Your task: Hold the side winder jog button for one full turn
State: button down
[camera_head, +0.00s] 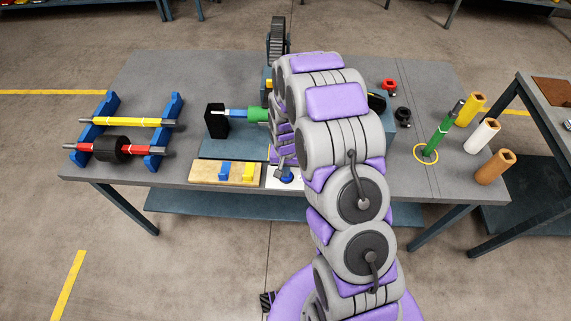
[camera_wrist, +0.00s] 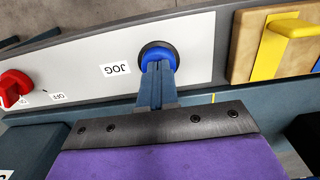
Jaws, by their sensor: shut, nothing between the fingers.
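The blue jog button (camera_wrist: 158,55) sits in a black ring on a white panel (camera_wrist: 200,30), beside a label reading JOG. My gripper (camera_wrist: 158,68) has its two narrow blue-grey fingers shut together with nothing between them. The fingertips lie over the lower part of the button in the wrist view and seem to meet it; whether it is pressed in cannot be told. In the head view the white panel (camera_head: 272,183) shows at the table's front edge, partly hidden by my arm. A green roll (camera_head: 257,115) on a blue shaft shows behind, partly hidden by my arm.
A red knob (camera_wrist: 15,87) with an OFF label is left on the panel. A wooden board (camera_head: 240,174) with blue and yellow blocks stands beside the panel. Blue racks (camera_head: 165,135) hold rollers at left.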

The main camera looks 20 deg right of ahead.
aim_at(287, 179)
dwell(0.3)
jog(key=shift+s+f, duration=0.15)
jog(key=shift+f, duration=0.55)
jog(key=shift+s+f, duration=0.35)
jog(key=shift+f, duration=0.1)
jog(key=shift+s+f, duration=0.25)
jog(key=shift+f, duration=0.1)
jog(key=shift+s+g, duration=0.25)
jog(key=shift+g, duration=0.05)
dwell(1.8)
jog(key=shift+r, duration=0.15)
dwell(0.8)
notch_tip(287, 179, up, 15)
jog(key=w+p, duration=0.2)
jog(key=p, duration=0.1)
dwell(1.7)
